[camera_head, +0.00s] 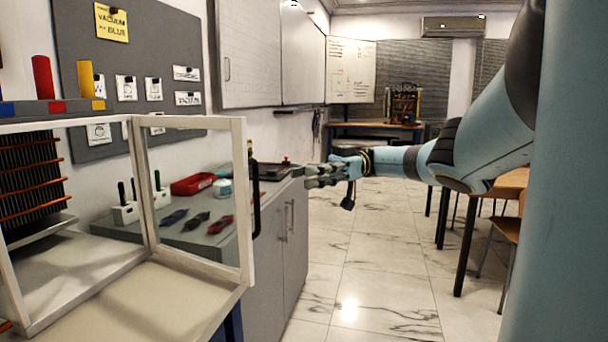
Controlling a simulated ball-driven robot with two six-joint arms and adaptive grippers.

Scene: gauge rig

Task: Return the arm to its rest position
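My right arm (470,140) comes in from the right, light blue with dark joints, and reaches left across the picture. My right gripper (317,175) is at its end, with the fingers pointing left, just right of the grey cabinet's (288,235) upper edge in the picture. No object shows clearly in its fingers. The fingers are small and seen from the side, so their opening is unclear. I cannot tell whether the gripper touches the cabinet. My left gripper is out of view.
A white-framed glass case (240,130) with an open door stands at left, its black handle (255,200) facing right. A red tray (193,184) and several tools lie on the counter behind it. A wooden table (510,183) stands at right. The tiled floor (375,260) between is clear.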

